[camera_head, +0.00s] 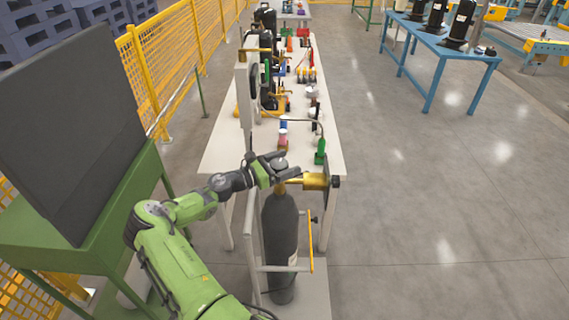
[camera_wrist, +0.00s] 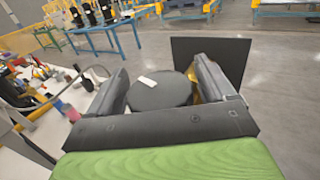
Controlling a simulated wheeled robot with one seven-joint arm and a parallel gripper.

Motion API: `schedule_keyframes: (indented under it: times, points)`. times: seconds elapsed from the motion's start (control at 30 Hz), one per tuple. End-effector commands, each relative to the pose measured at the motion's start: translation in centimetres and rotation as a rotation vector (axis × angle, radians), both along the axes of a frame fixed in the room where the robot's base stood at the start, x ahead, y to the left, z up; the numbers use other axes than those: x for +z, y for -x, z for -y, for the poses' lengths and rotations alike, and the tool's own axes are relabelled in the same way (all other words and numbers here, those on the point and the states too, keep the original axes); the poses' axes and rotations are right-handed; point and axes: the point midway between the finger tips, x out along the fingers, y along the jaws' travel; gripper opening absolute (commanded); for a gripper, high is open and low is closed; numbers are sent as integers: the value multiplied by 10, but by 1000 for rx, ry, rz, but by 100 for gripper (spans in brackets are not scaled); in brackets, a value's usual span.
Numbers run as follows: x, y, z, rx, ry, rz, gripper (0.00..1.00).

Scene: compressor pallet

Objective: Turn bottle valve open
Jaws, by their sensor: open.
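A dark gas bottle (camera_head: 281,238) stands upright at the near end of the white table. A grey round valve knob (camera_head: 280,162) sits on top of it, with brass fittings (camera_head: 314,181) to its right. My gripper (camera_head: 287,165) is at the top of the bottle with its fingers around the knob. In the wrist view, the knob (camera_wrist: 158,91) shows as a dark disc with a small white mark. It lies between the two open fingers of my gripper (camera_wrist: 161,68). I cannot tell whether either finger touches it. Some brass shows beside the right finger.
A black square plate (camera_wrist: 217,54) stands just beyond the right finger. A yellow handle bar (camera_head: 310,241) rises right of the bottle. The white table (camera_head: 222,151) holds several tools and a green bottle (camera_head: 320,152). Open floor lies to the right.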

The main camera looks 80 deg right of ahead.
Motion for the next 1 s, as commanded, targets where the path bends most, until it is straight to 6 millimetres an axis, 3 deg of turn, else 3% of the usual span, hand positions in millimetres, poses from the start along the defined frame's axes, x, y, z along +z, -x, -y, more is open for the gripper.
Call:
schedule_keyframes:
  times: [0.2,0.53,1.0]
  points:
    - [0,0,0,0,0,0,81]
    - [0,0,0,0,-1,1,32]
    - [3,-1,1,131,-4,-3,32]
